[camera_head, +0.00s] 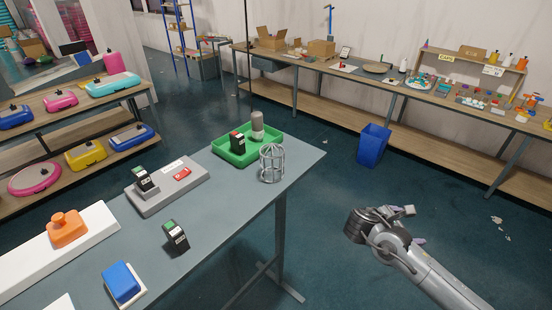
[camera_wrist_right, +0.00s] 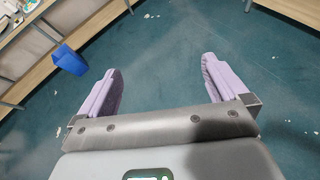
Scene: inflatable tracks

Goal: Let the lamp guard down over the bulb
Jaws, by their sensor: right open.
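The lamp guard (camera_head: 272,163) is a grey wire cage standing upright on the table, close to the front right corner of a green tray (camera_head: 228,155). The bulb (camera_head: 257,127) is a pale grey rounded shape standing upright at the back of the tray, uncovered by the guard. What it is mounted on is too small to tell. My right gripper (camera_head: 414,225) is over the floor to the right of the table, well away from the guard. In the right wrist view its two lilac fingers (camera_wrist_right: 160,88) are wide apart with nothing between them. My left gripper is not in view.
A grey box (camera_head: 165,190), orange-knobbed piece (camera_head: 67,230) and blue block (camera_head: 122,283) lie leftward. A blue bin (camera_head: 373,146) stands beyond. Floor around my right gripper is clear.

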